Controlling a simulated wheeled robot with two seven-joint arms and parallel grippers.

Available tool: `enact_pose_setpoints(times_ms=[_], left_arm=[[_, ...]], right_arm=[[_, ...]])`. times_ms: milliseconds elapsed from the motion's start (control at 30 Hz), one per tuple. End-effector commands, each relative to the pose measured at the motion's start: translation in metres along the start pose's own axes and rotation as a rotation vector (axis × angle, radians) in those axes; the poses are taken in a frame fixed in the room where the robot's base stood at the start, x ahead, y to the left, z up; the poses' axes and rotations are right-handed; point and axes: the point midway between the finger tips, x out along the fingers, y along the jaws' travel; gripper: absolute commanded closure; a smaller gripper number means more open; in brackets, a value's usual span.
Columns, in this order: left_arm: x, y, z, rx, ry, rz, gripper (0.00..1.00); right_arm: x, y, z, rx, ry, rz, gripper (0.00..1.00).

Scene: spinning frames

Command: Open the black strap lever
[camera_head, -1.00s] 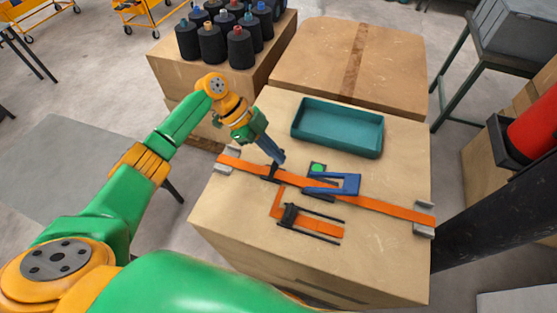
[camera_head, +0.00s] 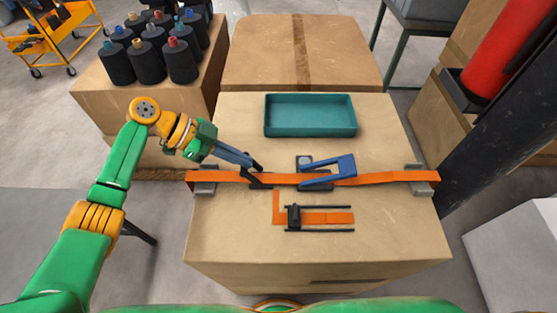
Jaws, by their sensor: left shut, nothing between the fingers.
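An orange strap (camera_head: 385,178) runs across the cardboard box top (camera_head: 225,235) between two grey end brackets. A small black lever piece (camera_head: 258,180) sits on the strap's left part. A blue lever frame (camera_head: 340,171) stands tilted over the strap's middle, on a dark base. A black buckle with two thin rods (camera_head: 294,217) lies in front, around a short orange strap piece (camera_head: 328,218). My left gripper (camera_head: 254,163) is shut and empty, its tips right at the upper end of the small black piece; I cannot tell if they touch. My right gripper is out of view.
A teal tray (camera_head: 310,133), empty, sits at the back of the box top. A small grey round button (camera_head: 305,160) is behind the blue lever. Black spools (camera_head: 148,62) stand on a box at the back left.

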Motion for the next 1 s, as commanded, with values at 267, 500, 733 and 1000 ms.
enact_pose_setpoints(times_ms=[267,500,733,1000], left_arm=[[0.000,0.000,0.002,-0.002,-0.004,0.000,1.00],[0.000,0.000,0.002,-0.002,-0.005,0.000,1.00],[0.000,-0.001,-0.034,-0.001,-0.003,-0.003,1.00],[-0.042,-0.002,-0.027,-0.006,-0.005,-0.014,1.00]], right_arm=[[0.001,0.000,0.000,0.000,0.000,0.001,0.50],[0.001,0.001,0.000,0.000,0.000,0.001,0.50],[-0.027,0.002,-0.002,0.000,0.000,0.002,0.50],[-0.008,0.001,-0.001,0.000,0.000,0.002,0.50]])
